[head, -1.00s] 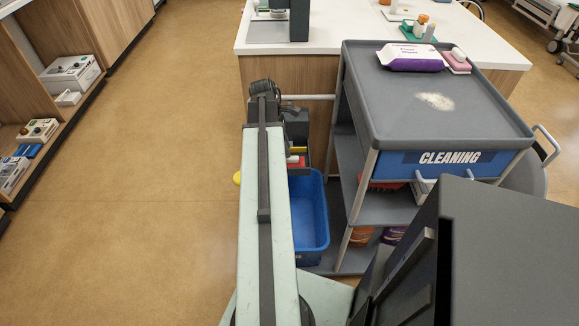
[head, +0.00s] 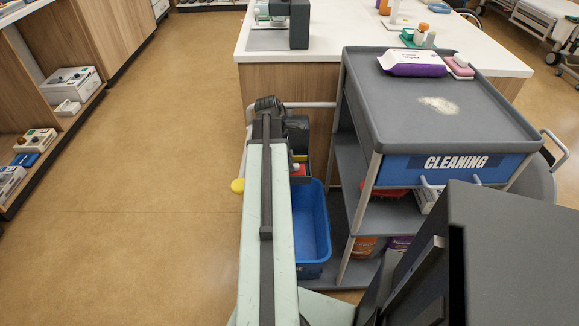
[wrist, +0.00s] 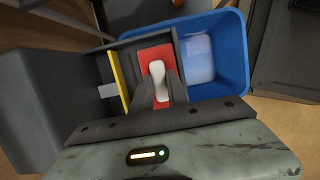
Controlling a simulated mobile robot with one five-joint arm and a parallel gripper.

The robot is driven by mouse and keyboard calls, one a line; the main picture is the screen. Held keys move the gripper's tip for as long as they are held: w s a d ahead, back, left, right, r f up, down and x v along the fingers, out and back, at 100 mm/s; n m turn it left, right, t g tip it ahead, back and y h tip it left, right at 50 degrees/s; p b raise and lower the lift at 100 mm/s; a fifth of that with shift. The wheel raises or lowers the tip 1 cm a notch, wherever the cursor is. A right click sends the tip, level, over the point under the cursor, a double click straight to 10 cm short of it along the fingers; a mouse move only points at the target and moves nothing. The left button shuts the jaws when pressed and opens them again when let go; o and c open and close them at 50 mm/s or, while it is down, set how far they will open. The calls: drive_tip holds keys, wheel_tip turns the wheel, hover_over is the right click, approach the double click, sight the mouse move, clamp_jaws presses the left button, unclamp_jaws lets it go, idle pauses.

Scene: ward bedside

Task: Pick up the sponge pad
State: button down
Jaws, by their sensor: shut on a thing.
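In the wrist view a red sponge pad (wrist: 153,57) with a white grip (wrist: 157,69) lies between the fingers of my gripper (wrist: 160,86). The fingers are shut on the white grip. The pad sits over or in a dark grey compartment beside the blue bucket; whether it touches the bottom I cannot tell. In the head view only a small red and white part of the pad (head: 298,171) shows beside my arm, and the fingers are hidden.
The blue bucket (head: 313,226) stands by the grey cleaning cart (head: 400,115). A purple-white wipes pack (head: 412,64) and a pink block (head: 458,70) lie on the cart's top. A yellow strip (wrist: 119,80) borders the compartment. Open floor (head: 140,210) lies to the left.

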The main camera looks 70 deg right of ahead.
wheel_tip(320, 180, up, 10)
drive_tip(key=p, duration=0.9)
drive_tip(key=shift+f, duration=0.15)
